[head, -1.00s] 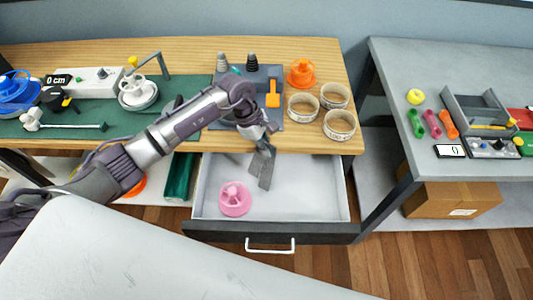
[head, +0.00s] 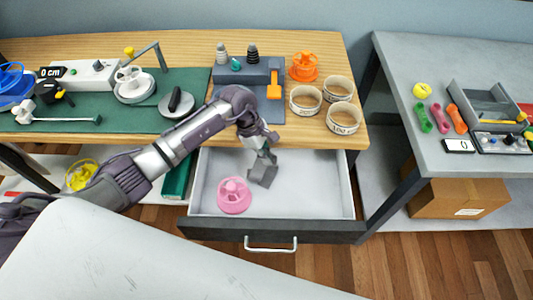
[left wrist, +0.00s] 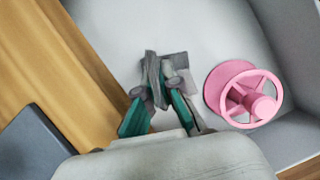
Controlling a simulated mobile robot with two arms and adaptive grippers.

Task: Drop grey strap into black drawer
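The grey strap (head: 262,175) hangs from my left gripper (head: 267,153) inside the open black-fronted drawer (head: 315,232). In the left wrist view the strap (left wrist: 154,72) lies between the tips of my left gripper (left wrist: 160,92), which is shut on it. The strap's lower part looks bunched over the drawer's pale floor; I cannot tell whether it touches the floor. My right gripper is not in view.
The wooden worktop (head: 190,143) overhangs the back of the drawer. A grey table (head: 440,75) is on the right. The drawer's right half is empty.

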